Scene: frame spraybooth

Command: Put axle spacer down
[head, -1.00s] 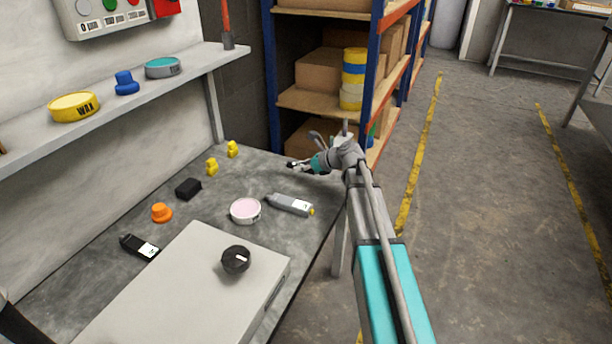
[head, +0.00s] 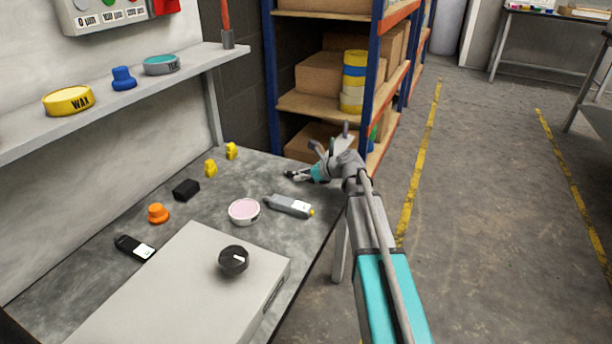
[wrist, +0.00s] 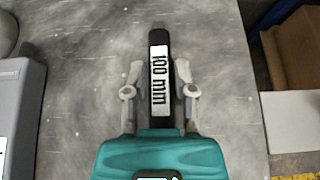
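The axle spacer (wrist: 160,72) is a slim black piece with a white "100 mm" label. In the wrist view it points straight ahead between the two fingers of my gripper (wrist: 160,92), which look closed on its sides. In the head view my gripper (head: 300,175) is low over the far right corner of the grey worktable (head: 262,176). Only a small dark tip of the spacer (head: 289,174) shows there. I cannot tell whether the spacer touches the tabletop.
A black block (head: 186,189) and yellow pieces (head: 210,168) stand further left. Shelving with boxes (head: 322,73) rises behind. Bare tabletop surrounds the spacer.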

